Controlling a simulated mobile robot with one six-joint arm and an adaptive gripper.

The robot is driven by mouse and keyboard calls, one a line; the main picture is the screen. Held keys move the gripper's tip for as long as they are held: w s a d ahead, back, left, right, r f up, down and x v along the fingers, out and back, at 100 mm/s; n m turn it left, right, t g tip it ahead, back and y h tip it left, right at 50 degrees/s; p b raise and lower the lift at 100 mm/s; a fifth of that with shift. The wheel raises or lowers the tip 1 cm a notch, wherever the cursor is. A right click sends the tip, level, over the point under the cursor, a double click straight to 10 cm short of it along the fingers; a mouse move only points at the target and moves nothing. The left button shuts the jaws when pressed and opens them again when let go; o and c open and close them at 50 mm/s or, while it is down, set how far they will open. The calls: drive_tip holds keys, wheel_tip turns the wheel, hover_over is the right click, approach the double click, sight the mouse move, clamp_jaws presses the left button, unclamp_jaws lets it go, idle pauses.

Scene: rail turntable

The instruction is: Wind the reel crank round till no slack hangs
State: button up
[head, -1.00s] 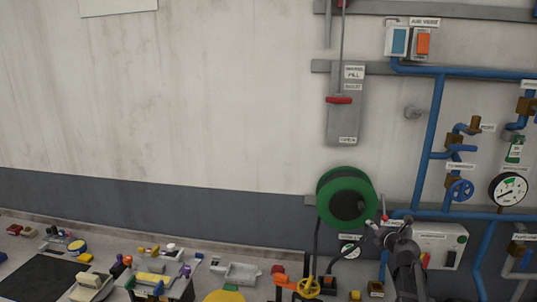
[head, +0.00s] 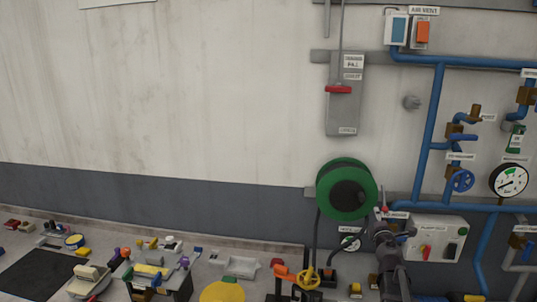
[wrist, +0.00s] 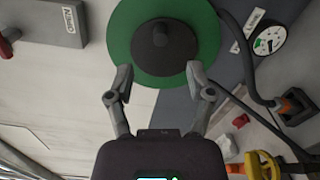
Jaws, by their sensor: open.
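The reel is a green disc with a dark hub (head: 348,193) on the wall right of centre in the head view. In the wrist view its green disc (wrist: 120,40) fills the top middle, with a dark round crank plate and knob (wrist: 160,40) on its face. A black hose (head: 316,240) hangs from the reel in the head view. My gripper (wrist: 160,77) is open and empty, its two fingertips just below the crank plate and either side of the knob's line. Whether the fingers touch the plate cannot be told. In the head view my arm stands just below right of the reel.
A lever box (head: 344,100) hangs above the reel. A gauge (head: 350,242) and a switch panel (head: 437,238) lie below and right, with blue pipes (head: 433,135) beyond. The bench below holds many small items, including a yellow handwheel (head: 308,279). The wall left of the reel is clear.

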drive_tip(key=s+a+f+m+g+h+b, duration=0.2)
drive_tip(key=s+f+m+g+b, duration=0.3)
drive_tip(key=f+m, duration=0.4)
drive_tip(key=s+a+f+m+g+h+b, duration=0.25)
drive_tip(key=s+f+m+g, duration=0.35)
drive_tip(key=f, duration=0.4)
drive_tip(key=s+a+f+m+g+y+b, duration=0.3)
drive_tip(key=s+a+f+g+y+b, duration=0.2)
drive_tip(key=s+a+f, duration=0.8)
drive_tip(key=s+a+g+y, duration=0.1)
drive_tip(key=s+a+y, duration=0.1)
drive_tip(key=a+y, duration=0.1)
drive_tip(key=shift+s+f+m+g+b, duration=0.2)
drive_tip(key=shift+m+g+b, duration=0.1)
drive_tip(key=shift+m, duration=0.1)
drive_tip(key=shift+d, duration=0.1)
drive_tip(key=shift+c, duration=0.8)
